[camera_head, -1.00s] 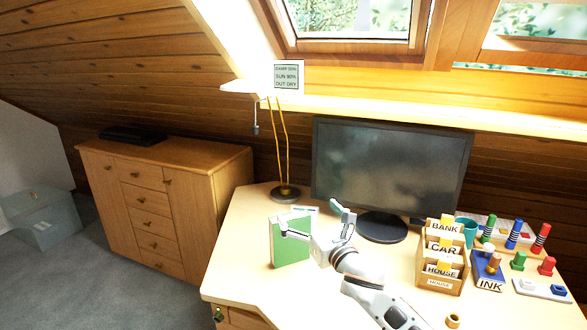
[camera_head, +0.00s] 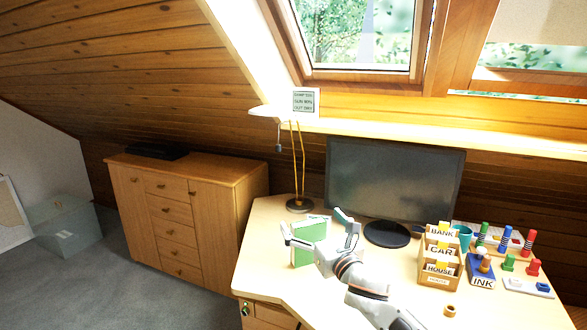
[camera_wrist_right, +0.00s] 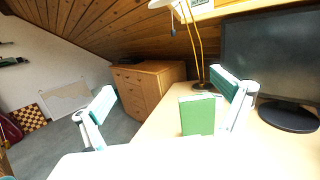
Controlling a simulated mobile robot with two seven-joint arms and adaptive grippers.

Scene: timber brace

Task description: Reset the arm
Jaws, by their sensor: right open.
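My right gripper (camera_head: 316,228) is open over the desk, with its arm coming in from the lower right in the head view. In the right wrist view its two teal-padded fingers (camera_wrist_right: 168,95) are wide apart with nothing between the pads. A green book or box (camera_head: 310,243) stands upright on the desk behind the gripper. It also shows in the right wrist view (camera_wrist_right: 197,116), beyond the fingers and nearer the right one. I cannot tell the exact gap between it and the gripper. My left gripper is in neither view.
The desk (camera_head: 275,265) holds a lamp (camera_head: 300,204), a monitor (camera_head: 395,183), a labelled card sorter (camera_head: 437,281), an ink stand (camera_head: 482,280) and several coloured stamps. A wooden cabinet (camera_head: 230,215) stands to the left. The desk's front left is clear.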

